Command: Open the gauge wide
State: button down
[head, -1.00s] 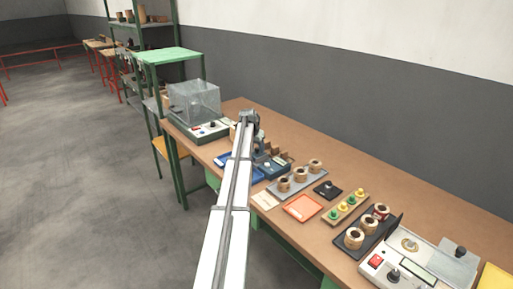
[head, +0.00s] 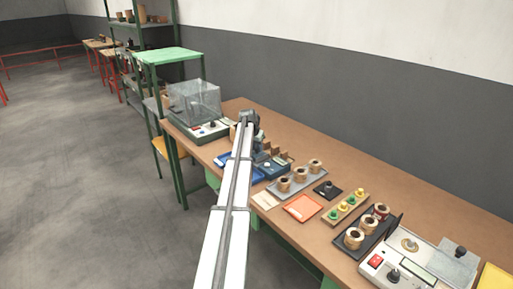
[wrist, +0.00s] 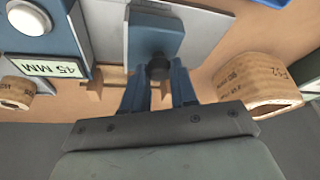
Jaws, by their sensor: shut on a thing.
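The gauge is a blue device with a white round button and a display reading 45 MM (wrist: 55,69) in the wrist view. A blue sliding block (wrist: 152,34) with a dark knob (wrist: 158,68) stands over a pale grey plate. My gripper (wrist: 159,76) has its two blue fingers on either side of the knob, shut on it. In the head view the gauge (head: 277,165) is partly hidden behind my arm, and my gripper's fingertips cannot be made out.
A wooden coil (wrist: 248,82) is close to the right of my fingers; another (wrist: 17,91) is at the left. The bench also holds a grey tray (head: 299,187) of coils, an orange tray (head: 303,207) and a clear-covered box (head: 194,103).

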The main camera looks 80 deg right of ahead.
jog(key=w+d, duration=0.3)
dwell(0.4)
jog(key=c, duration=0.9)
grip_release()
jog(key=shift+r, duration=0.1)
jog(key=v, duration=1.3)
jog(key=shift+a+r, duration=0.25)
jog(key=shift+w, duration=0.1)
